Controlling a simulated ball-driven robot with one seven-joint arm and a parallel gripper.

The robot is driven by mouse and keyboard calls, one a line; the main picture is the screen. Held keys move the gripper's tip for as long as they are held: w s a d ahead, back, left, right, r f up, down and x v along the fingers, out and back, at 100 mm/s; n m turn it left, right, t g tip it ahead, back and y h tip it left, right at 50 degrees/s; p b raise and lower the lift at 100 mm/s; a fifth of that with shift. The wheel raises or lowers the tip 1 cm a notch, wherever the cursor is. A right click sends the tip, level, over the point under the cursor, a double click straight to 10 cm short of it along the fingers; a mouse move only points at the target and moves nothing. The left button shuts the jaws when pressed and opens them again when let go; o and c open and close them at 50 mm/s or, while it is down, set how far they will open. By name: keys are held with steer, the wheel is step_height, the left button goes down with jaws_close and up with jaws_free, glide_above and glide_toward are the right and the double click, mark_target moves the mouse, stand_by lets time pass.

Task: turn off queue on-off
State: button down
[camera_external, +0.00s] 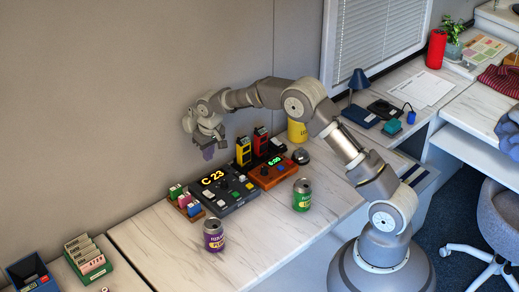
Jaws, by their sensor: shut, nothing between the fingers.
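A dark queue console (237,200) lies on the marble-look counter near the wall. Its display (213,177) is lit and reads "C 23" in yellow. Several small buttons or switches sit on its top; they are too small to tell which is the on-off one. My gripper (208,154) is shut and empty. It points down in the air near the wall, above and behind the console, apart from it. The exact height of the fingertips over the console cannot be told.
An orange-brown device (267,178) showing "6:00" stands right of the console, with yellow (243,151) and red (261,140) units behind. A rack of small coloured blocks (185,203) is on its left. Purple (213,235) and green (302,195) cans stand in front.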

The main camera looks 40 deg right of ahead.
steer(key=shift+s+a+f, duration=0.1)
steer(key=shift+s+f, duration=0.05)
steer(key=shift+f, duration=0.4)
steer(key=b, duration=0.5)
glide_toward(212, 195)
steer(key=w+f, duration=0.1)
steer(key=f, duration=0.2)
steer(key=w+f, duration=0.1)
steer(key=f, duration=0.1)
steer(key=shift+w, duration=0.3)
steer(key=shift+s+f+b, duration=0.25)
steer(key=shift+f+b, duration=0.1)
steer(key=shift+f, duration=0.3)
steer(key=shift+s+f, duration=0.35)
steer(key=shift+f, duration=0.05)
